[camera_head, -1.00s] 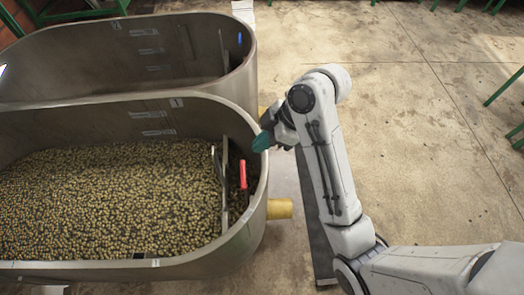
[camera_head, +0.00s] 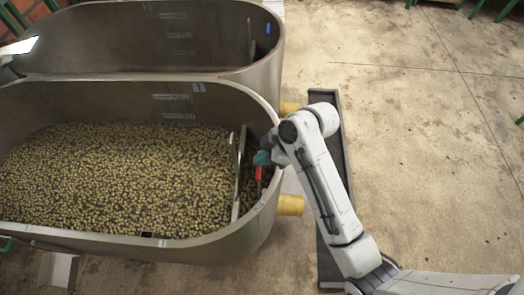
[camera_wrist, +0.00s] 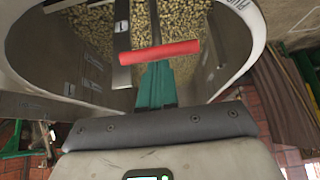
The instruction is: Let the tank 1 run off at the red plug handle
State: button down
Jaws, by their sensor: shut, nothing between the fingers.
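Tank 1 (camera_head: 130,250) is the nearer grey oval tank, with a small "1" label inside its far wall. It holds a bed of brownish-yellow coffee cherries (camera_head: 110,175). The red plug handle (camera_head: 258,173) stands inside its right end, between the slatted screen and the end wall. In the wrist view the red handle (camera_wrist: 160,52) lies as a crosswise bar just past my fingertips. My gripper (camera_head: 262,158) has teal fingers and is over the tank's right end, close to the handle. In the wrist view the fingers (camera_wrist: 156,72) are together and empty; I cannot tell whether they touch the bar.
A second tank (camera_head: 150,50) stands behind tank 1. Yellow outlet pipes (camera_head: 290,205) stick out of the right ends. A dark floor channel (camera_head: 335,150) runs beside them. A screen (camera_head: 239,175) stands upright left of the handle. The concrete floor to the right is clear.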

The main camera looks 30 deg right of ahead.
jog(key=shift+f, duration=0.15)
notch_tip(320, 180, down, 7)
jog(key=b, duration=0.3)
dwell(0.4)
